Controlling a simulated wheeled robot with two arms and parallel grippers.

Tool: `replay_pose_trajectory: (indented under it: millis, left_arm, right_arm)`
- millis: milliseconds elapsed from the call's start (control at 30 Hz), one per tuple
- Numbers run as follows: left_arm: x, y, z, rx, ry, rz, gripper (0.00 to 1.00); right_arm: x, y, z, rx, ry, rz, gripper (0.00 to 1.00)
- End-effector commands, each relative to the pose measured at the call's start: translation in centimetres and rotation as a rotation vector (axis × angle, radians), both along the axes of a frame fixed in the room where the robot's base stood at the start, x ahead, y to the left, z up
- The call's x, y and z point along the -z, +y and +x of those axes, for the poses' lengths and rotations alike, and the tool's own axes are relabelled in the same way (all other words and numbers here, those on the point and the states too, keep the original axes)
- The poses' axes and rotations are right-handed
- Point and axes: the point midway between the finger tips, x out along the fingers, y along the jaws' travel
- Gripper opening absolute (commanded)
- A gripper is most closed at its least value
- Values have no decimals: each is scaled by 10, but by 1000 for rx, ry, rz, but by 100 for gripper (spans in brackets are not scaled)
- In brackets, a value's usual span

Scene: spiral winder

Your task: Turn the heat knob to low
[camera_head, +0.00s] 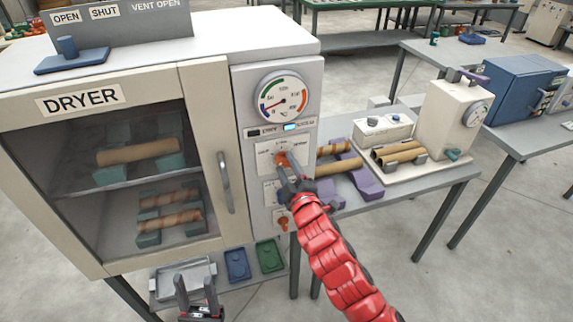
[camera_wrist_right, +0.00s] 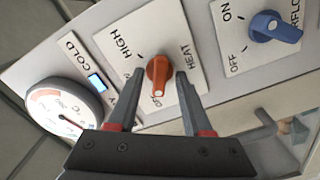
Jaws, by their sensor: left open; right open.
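The orange heat knob (camera_head: 283,158) is on a white plate on the dryer's control panel. In the right wrist view the heat knob (camera_wrist_right: 158,72) sits beside the words HIGH, HEAT and OFF; its pale mark faces the OFF label. A LOW label is not readable. My right gripper (camera_head: 290,177) is open in front of the plate. In the wrist view the right gripper's fingers (camera_wrist_right: 156,88) stand on either side of the knob; I cannot tell whether they touch it. My left gripper (camera_head: 197,292) is open and empty at the bottom, away from the panel.
A blue ON/OFF knob (camera_wrist_right: 274,28) is beside the heat plate. A round gauge (camera_head: 284,96) is above it, and another orange control (camera_head: 283,222) is below. The dryer door handle (camera_head: 225,182) is left of the panel. A table (camera_head: 425,178) with tubes stands right.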

Motion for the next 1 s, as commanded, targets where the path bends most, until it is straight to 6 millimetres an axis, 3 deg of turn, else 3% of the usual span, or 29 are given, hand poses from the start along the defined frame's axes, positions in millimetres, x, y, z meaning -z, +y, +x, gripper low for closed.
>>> replay_pose_trajectory:
  millis: [267,533,1000]
  left_arm:
    - [0,0,0,0,0,0,50]
    - [0,0,0,0,0,0,50]
    - [4,0,0,0,0,0,50]
  right_arm:
    - [0,1,1,0,-2,-1,50]
    - [0,0,1,0,-2,-1,1]
    - [1,0,1,-1,6,24,0]
